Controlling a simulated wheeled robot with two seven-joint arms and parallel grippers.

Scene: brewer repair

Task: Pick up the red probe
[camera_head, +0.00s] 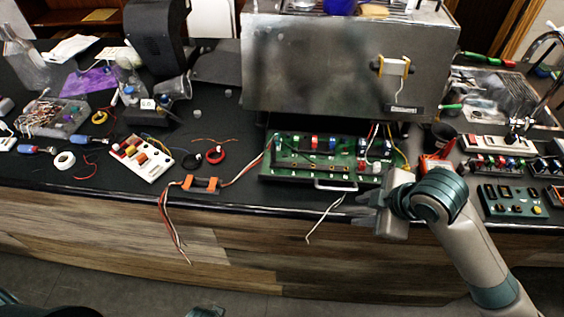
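A red object (436,161) lies on the dark counter just behind my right gripper. It is partly hidden by my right arm, and I cannot tell whether it is the red probe. My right gripper (366,208) is at the counter's front edge, in front of the board's right end, pointing left. Its fingers are small and partly hidden, so their opening is unclear. I see nothing held in it. My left gripper is not clearly visible.
A metal brewer housing (340,68) stands at the back centre. The green circuit board (318,160) sits before it. An orange connector (201,184) with hanging wires is at the front edge. Small boards (512,201) and tools crowd the right; parts and bottles clutter the left.

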